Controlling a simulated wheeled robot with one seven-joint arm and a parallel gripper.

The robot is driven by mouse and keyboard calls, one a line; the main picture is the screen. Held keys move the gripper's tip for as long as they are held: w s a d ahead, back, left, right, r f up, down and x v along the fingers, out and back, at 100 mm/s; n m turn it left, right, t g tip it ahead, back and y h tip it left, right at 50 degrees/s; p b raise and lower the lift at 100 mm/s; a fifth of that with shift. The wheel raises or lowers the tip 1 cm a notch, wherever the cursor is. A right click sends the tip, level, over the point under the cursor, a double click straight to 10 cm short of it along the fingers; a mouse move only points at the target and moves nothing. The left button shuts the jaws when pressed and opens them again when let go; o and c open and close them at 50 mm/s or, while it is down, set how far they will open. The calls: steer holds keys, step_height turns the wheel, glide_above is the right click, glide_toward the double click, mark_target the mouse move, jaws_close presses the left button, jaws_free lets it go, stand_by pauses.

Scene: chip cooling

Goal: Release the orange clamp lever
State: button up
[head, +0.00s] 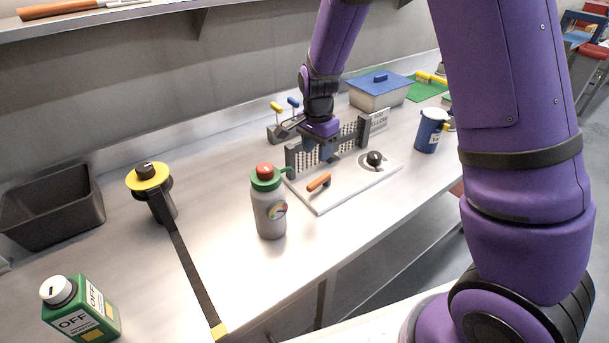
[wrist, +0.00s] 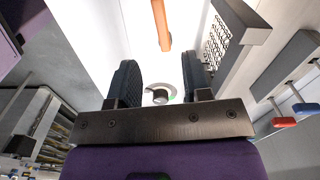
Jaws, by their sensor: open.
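The orange clamp lever (head: 319,182) lies along the left front part of a white base plate (head: 336,199) on the metal counter. It also shows in the wrist view (wrist: 162,25) at the top centre, beyond my fingertips. My gripper (wrist: 159,72) is open, with its two dark fingers apart and nothing between them but the plate behind. In the head view my gripper (head: 328,151) is over the back of the plate, behind the lever and apart from it.
A black round knob (head: 374,158) sits on the plate's right part. Dark perforated panels (head: 352,133) stand along its back edge. A grey bottle (head: 270,211) with green and red cap stands close to its left. A blue cup (head: 430,131) stands to the right.

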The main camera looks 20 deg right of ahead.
mark_target(316, 182)
step_height(316, 182, down, 11)
steer(key=shift+r, duration=0.1)
stand_by(0.4)
jaws_close()
